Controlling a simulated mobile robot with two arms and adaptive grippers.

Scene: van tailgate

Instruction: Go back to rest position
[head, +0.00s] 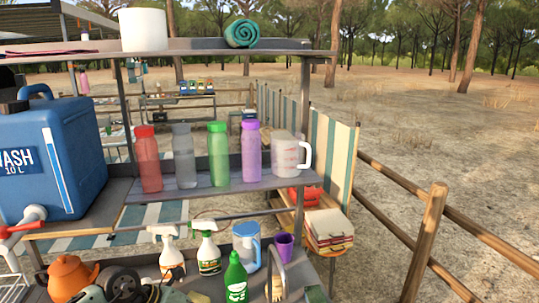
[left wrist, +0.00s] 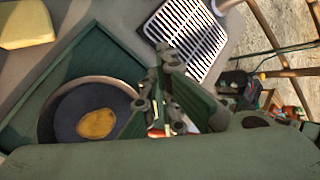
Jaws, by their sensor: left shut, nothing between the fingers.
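My left gripper (left wrist: 168,98) shows in the left wrist view, its fingers shut with nothing between them. Behind it is a dark round pan (left wrist: 62,125) with a yellow-brown piece of food (left wrist: 97,124) in it. The pan sits in a green tray-like frame (left wrist: 122,58). A metal grate (left wrist: 190,32) lies beyond the fingers, apart from them. My right gripper is in neither view.
Spray bottles (head: 208,250) and an orange kettle (head: 68,277) stand below. A wooden fence (head: 420,250) runs at right.

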